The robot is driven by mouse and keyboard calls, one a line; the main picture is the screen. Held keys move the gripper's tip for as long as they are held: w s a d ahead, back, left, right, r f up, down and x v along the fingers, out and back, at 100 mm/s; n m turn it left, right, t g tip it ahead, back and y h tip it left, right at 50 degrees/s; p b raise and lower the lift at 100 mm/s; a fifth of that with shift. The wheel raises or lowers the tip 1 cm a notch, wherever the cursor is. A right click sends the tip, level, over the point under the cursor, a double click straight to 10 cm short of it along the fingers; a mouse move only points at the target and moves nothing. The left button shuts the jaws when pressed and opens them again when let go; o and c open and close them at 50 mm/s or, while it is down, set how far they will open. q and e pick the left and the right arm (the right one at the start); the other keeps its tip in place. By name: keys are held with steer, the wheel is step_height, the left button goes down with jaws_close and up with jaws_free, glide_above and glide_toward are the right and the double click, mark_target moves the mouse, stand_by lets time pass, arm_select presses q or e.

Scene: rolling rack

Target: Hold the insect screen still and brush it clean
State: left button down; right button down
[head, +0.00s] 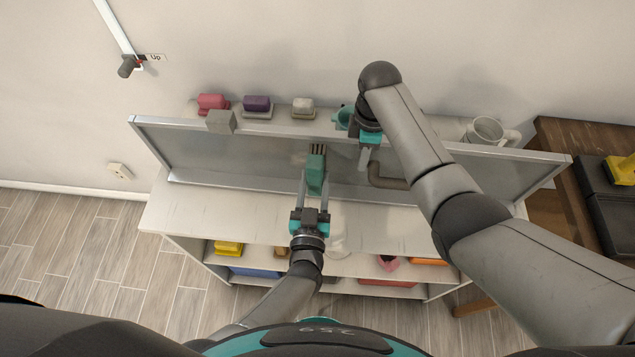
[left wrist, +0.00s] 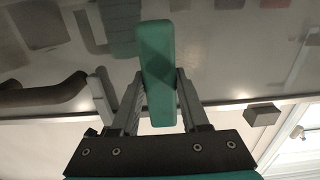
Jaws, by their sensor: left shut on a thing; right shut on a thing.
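The insect screen (head: 240,160) is a long grey mesh panel in a pale metal frame, standing on the rack top; it also shows in the left wrist view (left wrist: 225,65). My left gripper (head: 313,190) is shut on the green handle of a brush (head: 316,172). The brush's dark bristles point at the screen's front face; I cannot tell whether they touch it. In the left wrist view the brush handle (left wrist: 158,75) sits between the fingers, and the bristles are hidden. My right gripper (head: 367,150) is shut on the screen's top rail, right of the brush.
Red (head: 212,101), purple (head: 257,103) and white (head: 303,106) lidded things stand behind the screen, with a clear mug (head: 489,131) at right. A grey block (head: 221,122) is at the top rail. A dark curved bar (head: 387,181) is right of the brush. Shelves below hold several items.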

arm_select(q)
steer(key=shift+w+a, duration=0.1)
steer(key=shift+a, duration=3.05)
arm_select(e)
steer(key=shift+s+f, duration=0.25)
steer(key=shift+s, duration=0.05)
arm_select(q)
steer(key=s, duration=0.6)
steer(key=shift+s, duration=0.2)
steer(key=s, duration=0.2)
steer(key=shift+s, duration=0.4)
